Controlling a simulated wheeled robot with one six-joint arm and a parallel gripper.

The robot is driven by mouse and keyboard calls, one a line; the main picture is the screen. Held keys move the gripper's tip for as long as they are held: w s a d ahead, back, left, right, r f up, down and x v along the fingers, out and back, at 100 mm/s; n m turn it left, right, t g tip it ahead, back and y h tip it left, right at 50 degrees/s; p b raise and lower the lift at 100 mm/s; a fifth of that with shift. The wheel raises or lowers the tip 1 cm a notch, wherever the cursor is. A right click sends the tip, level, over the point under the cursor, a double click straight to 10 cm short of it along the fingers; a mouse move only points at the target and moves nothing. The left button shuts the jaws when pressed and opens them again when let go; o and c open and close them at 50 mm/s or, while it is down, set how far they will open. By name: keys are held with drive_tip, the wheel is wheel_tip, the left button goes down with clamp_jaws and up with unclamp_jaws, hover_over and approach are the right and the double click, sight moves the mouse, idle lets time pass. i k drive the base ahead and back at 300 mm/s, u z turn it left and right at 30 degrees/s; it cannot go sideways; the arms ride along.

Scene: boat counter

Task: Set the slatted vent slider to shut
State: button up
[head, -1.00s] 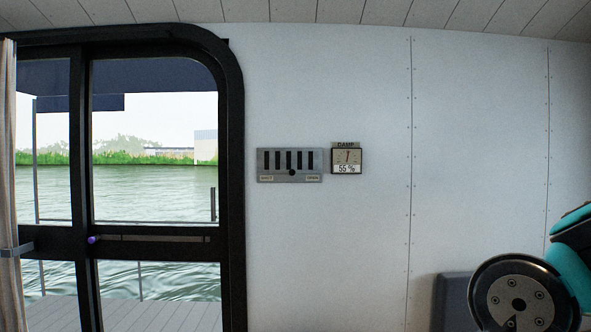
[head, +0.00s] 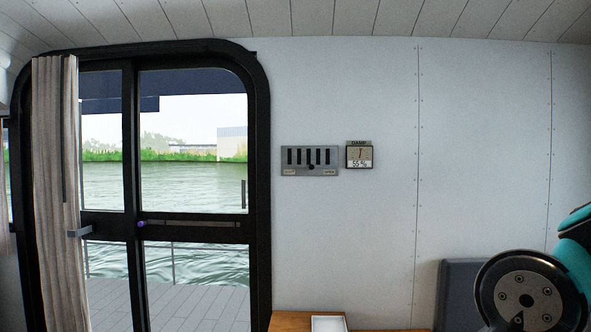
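The slatted vent (head: 309,160) is a grey metal plate on the white wall, right of the glazed door. Several dark vertical slots show in it. Its small dark round slider knob (head: 311,167) sits near the middle of the lower edge, between a label at the left end and one at the right end. In the earlier head view these read SHUT at left and OPEN at right. The slots look dark. Part of my arm shows at the lower right, far from the vent. My gripper is not in view.
A damp gauge (head: 359,155) reading about 55 % hangs just right of the vent. The black-framed door (head: 258,200) and a curtain (head: 60,190) are at left. A wooden counter edge (head: 290,322) with a white tray (head: 328,324) shows below the vent. The wall between is clear.

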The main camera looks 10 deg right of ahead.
sight(312, 167)
drive_tip(key=u, duration=0.6)
drive_tip(key=i, duration=1)
drive_tip(key=u, duration=0.55)
drive_tip(key=i, duration=1)
drive_tip(key=z, duration=0.5)
drive_tip(key=i, duration=0.75)
drive_tip(key=z, duration=1.15)
drive_tip(key=i, duration=0.55)
drive_tip(key=z, duration=0.45)
